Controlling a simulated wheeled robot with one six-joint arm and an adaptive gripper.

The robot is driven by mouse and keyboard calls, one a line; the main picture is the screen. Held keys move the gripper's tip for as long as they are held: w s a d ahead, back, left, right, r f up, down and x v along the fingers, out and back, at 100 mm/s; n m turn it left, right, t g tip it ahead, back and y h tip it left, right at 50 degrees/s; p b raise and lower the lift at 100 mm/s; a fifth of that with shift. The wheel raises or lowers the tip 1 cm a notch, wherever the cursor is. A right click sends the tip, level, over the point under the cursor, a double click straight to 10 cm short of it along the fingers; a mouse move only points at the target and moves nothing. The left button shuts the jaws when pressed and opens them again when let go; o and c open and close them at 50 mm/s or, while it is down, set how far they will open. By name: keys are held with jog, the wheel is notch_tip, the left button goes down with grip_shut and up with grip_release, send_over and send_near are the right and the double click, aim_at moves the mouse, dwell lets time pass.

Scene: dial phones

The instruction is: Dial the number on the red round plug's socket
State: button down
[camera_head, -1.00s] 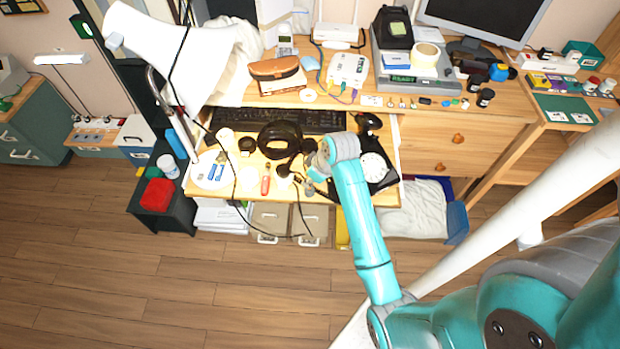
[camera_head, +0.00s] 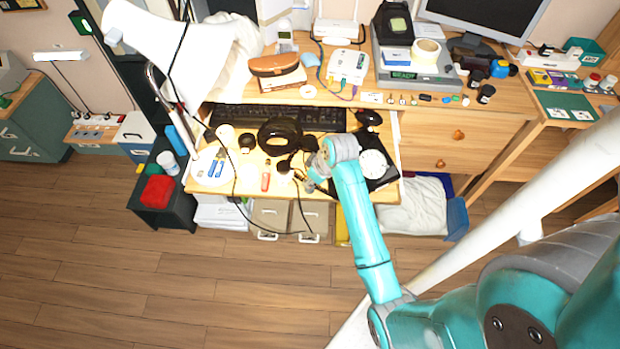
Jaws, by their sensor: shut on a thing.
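A black device with a round white dial face (camera_head: 374,163), seemingly a dial phone, lies on the pulled-out desk shelf, just right of my wrist. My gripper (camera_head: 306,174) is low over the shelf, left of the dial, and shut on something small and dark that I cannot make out. My wrist hides part of that spot. A white cordless phone (camera_head: 286,42) stands at the back of the desk. A power strip with plugs (camera_head: 97,120) is at the far left, and another (camera_head: 540,60) is at the far right. I cannot make out a red round plug or any number.
A black keyboard (camera_head: 235,117), a black ring-shaped thing (camera_head: 280,135) and several small items crowd the shelf. A dark cable (camera_head: 275,232) loops below its front edge. A white lamp (camera_head: 150,45) leans over the left side. The wooden floor in front is clear.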

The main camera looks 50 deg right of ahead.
jog(key=c, duration=1.1)
grip_release()
jog(key=shift+o, duration=0.2)
jog(key=shift+r, duration=0.1)
jog(key=v, duration=1.1)
jog(key=shift+s+r, duration=0.2)
jog(key=shift+r, duration=0.15)
